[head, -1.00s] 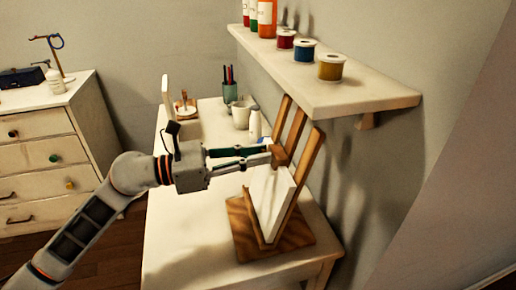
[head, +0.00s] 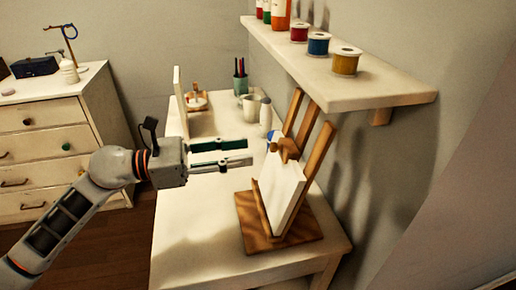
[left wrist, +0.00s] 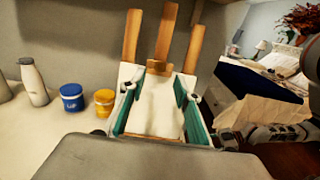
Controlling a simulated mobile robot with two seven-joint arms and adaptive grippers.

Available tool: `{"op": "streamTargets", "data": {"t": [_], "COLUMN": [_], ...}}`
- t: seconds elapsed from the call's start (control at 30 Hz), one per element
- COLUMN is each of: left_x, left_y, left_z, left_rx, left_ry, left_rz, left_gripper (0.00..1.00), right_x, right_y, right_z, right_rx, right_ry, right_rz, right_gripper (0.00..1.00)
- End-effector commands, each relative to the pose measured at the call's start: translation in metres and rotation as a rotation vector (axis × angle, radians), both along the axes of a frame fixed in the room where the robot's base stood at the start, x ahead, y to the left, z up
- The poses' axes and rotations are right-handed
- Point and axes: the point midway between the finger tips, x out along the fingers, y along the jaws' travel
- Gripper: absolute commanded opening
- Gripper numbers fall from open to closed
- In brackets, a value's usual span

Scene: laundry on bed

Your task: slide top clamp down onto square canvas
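The wooden easel (head: 310,160) stands on the table with the square white canvas (head: 281,192) leaning on it. The wooden top clamp (head: 287,149) sits on the middle post at the canvas's top edge; I cannot tell whether it presses on it. My left gripper (head: 250,154) is open and empty, left of the clamp and apart from it. In the left wrist view, its green-padded fingers (left wrist: 157,112) frame the canvas (left wrist: 155,100), with the clamp (left wrist: 159,68) beyond. Grey parts (left wrist: 275,134) at the lower right of that view may be my right gripper; its fingers are unclear.
A shelf (head: 350,88) with spools and bottles juts out above the easel. A blue jar (left wrist: 71,97), a yellow jar (left wrist: 104,102) and a white bottle (left wrist: 33,84) stand beside the easel. The table's front left (head: 195,245) is clear.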

Motion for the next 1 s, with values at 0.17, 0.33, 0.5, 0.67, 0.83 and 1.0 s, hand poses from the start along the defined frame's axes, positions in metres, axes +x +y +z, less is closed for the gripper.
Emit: {"op": "streamTargets", "data": {"t": [0.17,0.33,0.5,0.67,0.83,1.0], "left_x": [-0.011,-0.016,-0.018,-0.018,-0.018,-0.018], "left_y": [0.032,0.050,0.055,0.055,0.055,0.055], "left_z": [-0.001,-0.001,0.000,0.000,0.000,0.000], "left_rx": [0.002,0.002,0.000,0.000,0.000,0.000], "left_ry": [0.003,0.001,0.000,0.000,-0.001,-0.001], "left_rz": [0.001,0.000,-0.001,-0.001,-0.001,0.000], "left_gripper": [0.32,0.32,0.32,0.32,0.32,0.32], "right_x": [0.000,0.000,0.000,0.000,0.000,0.000], "right_y": [0.000,0.000,0.000,0.000,0.000,-0.001], "right_z": [0.000,0.000,0.000,0.000,0.000,0.000], "right_rx": [-0.001,0.000,-0.001,-0.001,-0.001,-0.001], "right_ry": [0.000,-0.001,0.000,0.000,0.000,0.000], "right_rz": [-0.001,-0.001,-0.001,-0.001,-0.001,-0.002], "right_gripper": [0.40,0.40,0.40,0.40,0.40,0.40]}}
